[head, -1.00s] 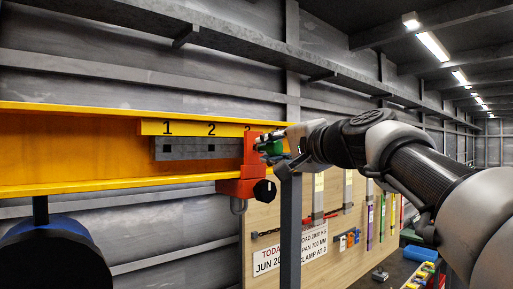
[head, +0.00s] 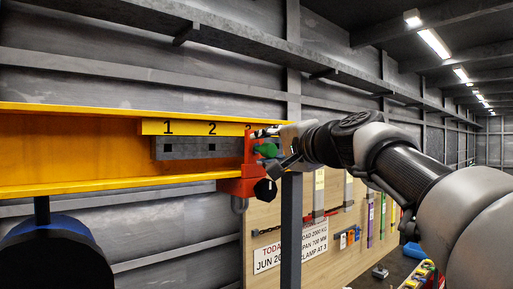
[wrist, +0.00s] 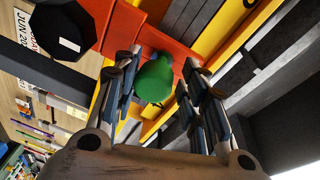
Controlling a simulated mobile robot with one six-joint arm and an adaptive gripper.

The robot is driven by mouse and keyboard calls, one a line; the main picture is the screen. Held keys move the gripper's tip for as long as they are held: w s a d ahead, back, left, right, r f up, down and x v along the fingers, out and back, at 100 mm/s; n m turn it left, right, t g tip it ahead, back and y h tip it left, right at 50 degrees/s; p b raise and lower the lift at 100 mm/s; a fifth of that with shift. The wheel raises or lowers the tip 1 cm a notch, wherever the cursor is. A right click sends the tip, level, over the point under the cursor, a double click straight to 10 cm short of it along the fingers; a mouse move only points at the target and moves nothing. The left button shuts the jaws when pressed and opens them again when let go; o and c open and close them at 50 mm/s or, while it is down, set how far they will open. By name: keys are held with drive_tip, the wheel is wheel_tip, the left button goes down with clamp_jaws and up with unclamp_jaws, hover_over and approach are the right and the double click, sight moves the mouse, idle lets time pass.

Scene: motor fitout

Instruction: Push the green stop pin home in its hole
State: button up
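The green stop pin (head: 266,150) sits at the red clamp (head: 236,187) on the yellow beam, near the number 3. In the wrist view, the pin's rounded green head (wrist: 155,78) stands out in front of the red clamp face (wrist: 120,30). Its shank and the hole are hidden, so I cannot tell how deep it sits. My gripper (head: 275,147) is open, with one finger above and one below the pin head in the head view. In the wrist view, the fingers (wrist: 158,80) are spread on either side of the head, with visible gaps.
The yellow beam (head: 70,150) runs left from the clamp, with a grey plate (head: 180,150) under the numbers. A dark post (head: 291,225) stands just below my gripper. A tool board (head: 265,240) with a sign lies behind it.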

drive_tip(key=shift+o, duration=0.8)
drive_tip(key=v, duration=1.2)
drive_tip(key=shift+c, duration=0.6)
